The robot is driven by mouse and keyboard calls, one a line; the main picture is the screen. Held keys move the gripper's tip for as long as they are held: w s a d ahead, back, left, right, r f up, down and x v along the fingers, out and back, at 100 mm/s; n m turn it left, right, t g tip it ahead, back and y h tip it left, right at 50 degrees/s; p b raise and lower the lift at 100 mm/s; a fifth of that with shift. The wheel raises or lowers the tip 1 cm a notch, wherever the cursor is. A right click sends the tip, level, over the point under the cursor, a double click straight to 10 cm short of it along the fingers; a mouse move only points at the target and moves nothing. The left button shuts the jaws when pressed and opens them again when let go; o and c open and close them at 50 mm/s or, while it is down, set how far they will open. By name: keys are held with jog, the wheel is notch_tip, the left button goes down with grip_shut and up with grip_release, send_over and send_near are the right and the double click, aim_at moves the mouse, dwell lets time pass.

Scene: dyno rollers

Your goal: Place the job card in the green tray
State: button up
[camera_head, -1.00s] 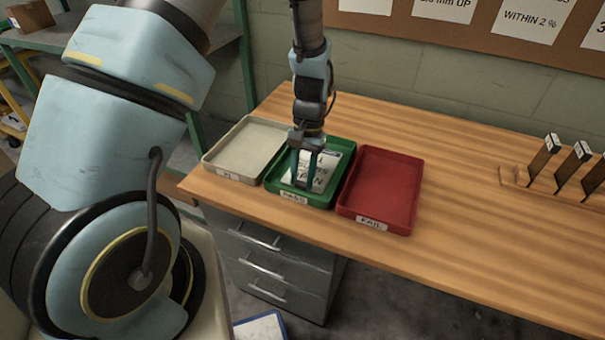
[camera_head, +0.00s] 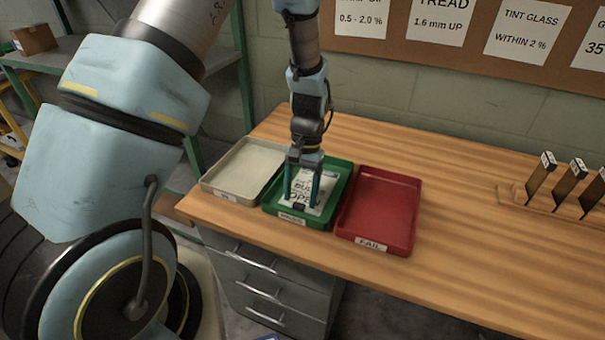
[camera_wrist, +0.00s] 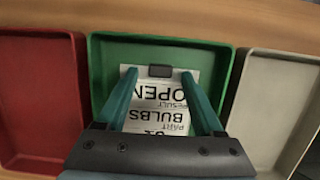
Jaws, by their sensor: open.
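The job card (camera_head: 310,187) is a white printed sheet with a dark clip at one edge. It lies in the green tray (camera_head: 341,180), the middle one of three trays on the bench. In the wrist view the card (camera_wrist: 160,105) shows the words "OPEN" and "BULBS" upside down, and the green tray (camera_wrist: 225,75) surrounds it. My gripper (camera_head: 301,203) is open, pointing down over the tray with its teal fingers on either side of the card. In the wrist view my gripper (camera_wrist: 162,75) shows card between its fingers; I cannot tell whether they touch it.
A beige tray (camera_head: 222,188) stands left of the green one, and a red tray (camera_head: 382,205) marked FAIL stands right. A wooden rack (camera_head: 540,205) with several dark upright pieces is at the far right. The bench between is clear. A pinboard with papers is behind.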

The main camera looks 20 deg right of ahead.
jog(key=b+v, duration=0.2)
jog(key=v, duration=0.9)
jog(key=a+r+n+t+h, duration=0.1)
jog(key=a+r+n, duration=0.1)
jog(key=a, duration=1.1)
jog(key=a+r+n+t+h, duration=0.1)
jog(key=a+n, duration=0.4)
jog(key=a, duration=0.9)
notch_tip(320, 180, up, 2)
jog(key=shift+s+a+r+t, duration=0.1)
jog(key=shift+s+a+t, duration=0.1)
jog(key=shift+s+t, duration=0.45)
jog(key=shift+w, duration=0.25)
